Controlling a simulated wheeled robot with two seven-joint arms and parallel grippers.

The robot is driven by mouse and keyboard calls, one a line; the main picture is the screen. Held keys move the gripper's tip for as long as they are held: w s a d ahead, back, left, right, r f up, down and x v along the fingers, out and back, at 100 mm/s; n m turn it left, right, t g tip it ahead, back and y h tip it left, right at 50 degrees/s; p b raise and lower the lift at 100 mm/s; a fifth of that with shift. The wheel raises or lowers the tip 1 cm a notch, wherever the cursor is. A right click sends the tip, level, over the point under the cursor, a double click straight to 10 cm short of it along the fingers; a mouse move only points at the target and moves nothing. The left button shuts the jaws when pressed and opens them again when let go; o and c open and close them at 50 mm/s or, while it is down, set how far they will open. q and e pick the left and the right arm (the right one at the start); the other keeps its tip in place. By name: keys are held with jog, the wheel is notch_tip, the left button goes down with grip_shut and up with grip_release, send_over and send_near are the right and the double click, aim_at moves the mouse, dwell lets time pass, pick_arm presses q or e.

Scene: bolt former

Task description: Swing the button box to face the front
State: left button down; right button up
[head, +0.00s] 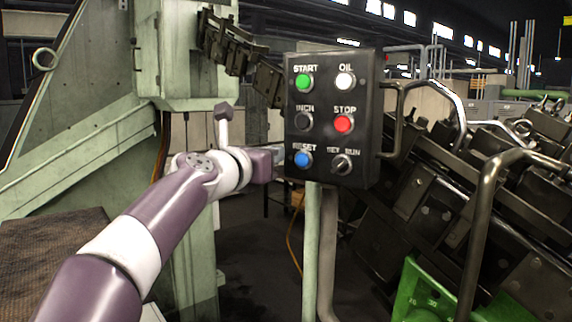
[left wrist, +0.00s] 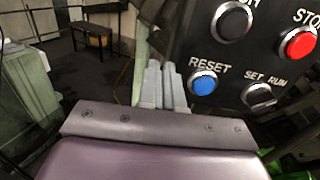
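The dark button box (head: 324,135) shows its face to me, turned slightly left so that a strip of its right side shows. It carries green START, white OIL, black INCH, red STOP and blue RESET buttons and a SET RUN selector. A bent bar handle (head: 403,118) is at its right side. My left gripper (head: 278,157) is at the box's lower left edge, beside RESET. In the left wrist view its fingers (left wrist: 162,86) are together with nothing seen between them, just left of the box (left wrist: 237,62). Contact with the box cannot be told. My right gripper is not in view.
A pale green post (head: 311,250) and a grey pipe stand below the box. Dark machine blocks and bent rails (head: 480,220) crowd the right. A green machine frame (head: 90,120) stands at left. Dark floor (head: 255,235) is open below the gripper.

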pick_arm(q)
jog(key=p+x, duration=0.1)
jog(key=x, duration=0.1)
jog(key=shift+w+d+f, duration=0.15)
jog(key=shift+w, duration=0.2)
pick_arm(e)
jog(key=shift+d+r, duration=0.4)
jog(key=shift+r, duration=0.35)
